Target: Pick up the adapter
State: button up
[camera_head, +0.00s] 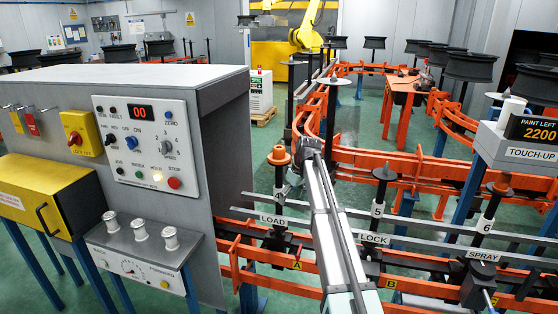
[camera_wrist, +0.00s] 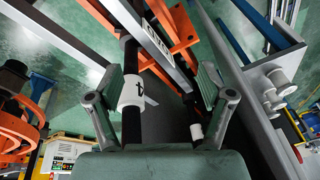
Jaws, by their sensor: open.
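An orange collar-like piece (camera_head: 278,156), which may be the adapter, sits on top of the upright spindle above the LOAD sign (camera_head: 271,219). A dark post with a white sleeve marked 4 (camera_wrist: 131,92) shows between the fingers, nearer the left one. No orange collar shows on that post; its near end is hidden by my gripper body. In the head view my arm hides most of my gripper.
Three silver spools (camera_head: 139,229) stand on a shelf below the grey control panel (camera_head: 147,145); they also show at the right of the wrist view (camera_wrist: 283,77). Orange rails (camera_head: 400,165) and dark wheels (camera_head: 470,67) on spindles crowd the right side.

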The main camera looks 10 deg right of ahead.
aim_at(279, 148)
jog(key=w+d+r+n, duration=0.1)
jog(key=w+r+n, duration=0.15)
jog(key=r, duration=0.75)
jog(key=w+d+r+n+y, duration=0.1)
jog(key=w+r, duration=0.3)
jog(key=r, duration=0.6)
jog(key=w+d+r+n, duration=0.1)
jog(key=w+r, duration=0.2)
jog(key=r, duration=0.6)
jog(key=shift+t, duration=0.4)
jog(key=p+x, duration=0.2)
jog(key=x, duration=0.9)
jog(key=shift+a+f+p, duration=0.2)
jog(key=shift+a+p, duration=0.05)
jog(key=shift+p, duration=0.1)
jog(key=shift+s+p+x, duration=0.2)
jog(key=shift+p+x, duration=0.75)
jog(key=shift+x, duration=1.7)
jog(key=c, duration=1.3)
